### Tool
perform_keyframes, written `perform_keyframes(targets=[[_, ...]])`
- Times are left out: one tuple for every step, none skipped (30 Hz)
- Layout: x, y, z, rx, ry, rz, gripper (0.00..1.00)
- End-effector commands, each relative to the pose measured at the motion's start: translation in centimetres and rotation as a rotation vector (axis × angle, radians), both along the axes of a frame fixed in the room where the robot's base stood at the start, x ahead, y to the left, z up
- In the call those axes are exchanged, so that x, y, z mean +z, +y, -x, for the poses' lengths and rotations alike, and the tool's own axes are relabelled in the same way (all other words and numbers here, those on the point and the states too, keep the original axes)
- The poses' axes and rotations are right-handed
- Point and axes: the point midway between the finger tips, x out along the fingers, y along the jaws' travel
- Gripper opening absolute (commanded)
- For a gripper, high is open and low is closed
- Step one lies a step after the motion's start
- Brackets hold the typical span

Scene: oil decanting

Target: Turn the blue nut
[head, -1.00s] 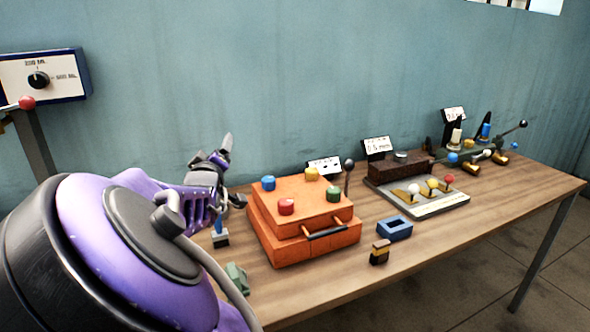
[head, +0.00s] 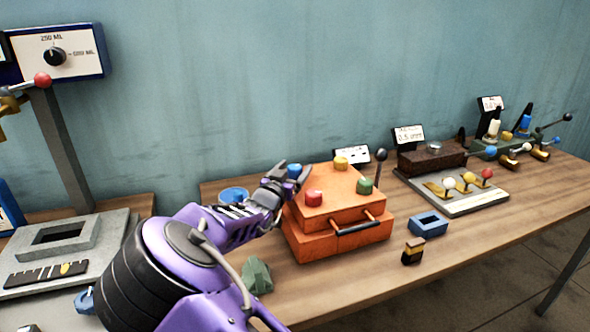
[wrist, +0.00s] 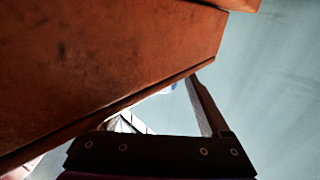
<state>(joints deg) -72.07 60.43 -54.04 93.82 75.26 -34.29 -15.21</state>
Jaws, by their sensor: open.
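The blue nut (head: 294,171) stands on the back left corner of the top of an orange box (head: 330,210). In the head view my gripper (head: 291,178) is open at that corner, with its fingertips pointing up and overlapping the area just in front of the nut. I cannot tell whether the nut is between the fingers or touched. In the wrist view the box's orange side (wrist: 110,60) fills the upper left and one finger of my gripper (wrist: 205,105) points up beside its edge. A small blue speck shows past that edge, too small to identify.
Red (head: 314,198), yellow (head: 341,163) and green (head: 365,186) nuts share the box top, with a black-knobbed lever (head: 380,155) behind. A blue hollow block (head: 429,224), a black and tan block (head: 413,251) and a green lump (head: 257,275) lie around the box.

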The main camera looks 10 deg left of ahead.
Motion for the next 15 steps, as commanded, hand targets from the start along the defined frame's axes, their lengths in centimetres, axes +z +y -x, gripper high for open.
perform_keyframes(targets=[[-0.04,-0.1,-0.31,0.0,0.0,0.001,0.81],[-0.05,-0.13,-0.4,0.0,0.001,0.001,0.81],[-0.05,-0.13,-0.48,0.0,0.001,0.001,0.81],[-0.05,-0.13,-0.51,0.0,0.001,0.001,0.81],[-0.04,-0.13,-0.52,0.0,0.001,0.001,0.81],[-0.03,-0.12,-0.53,0.0,0.001,0.001,0.81],[-0.03,-0.12,-0.52,0.0,0.001,0.001,0.81],[-0.03,-0.12,-0.52,0.0,0.001,0.001,0.81],[-0.02,-0.12,-0.51,0.0,0.001,0.001,0.81],[-0.02,-0.12,-0.51,0.0,0.001,0.001,0.8],[-0.01,-0.12,-0.51,0.0,0.001,0.001,0.74],[-0.01,-0.12,-0.5,0.0,0.001,0.001,0.67],[-0.01,-0.12,-0.5,0.001,0.001,0.001,0.62],[-0.01,-0.12,-0.5,0.001,0.001,0.001,0.56],[-0.01,-0.11,-0.5,0.001,0.001,0.001,0.49]])
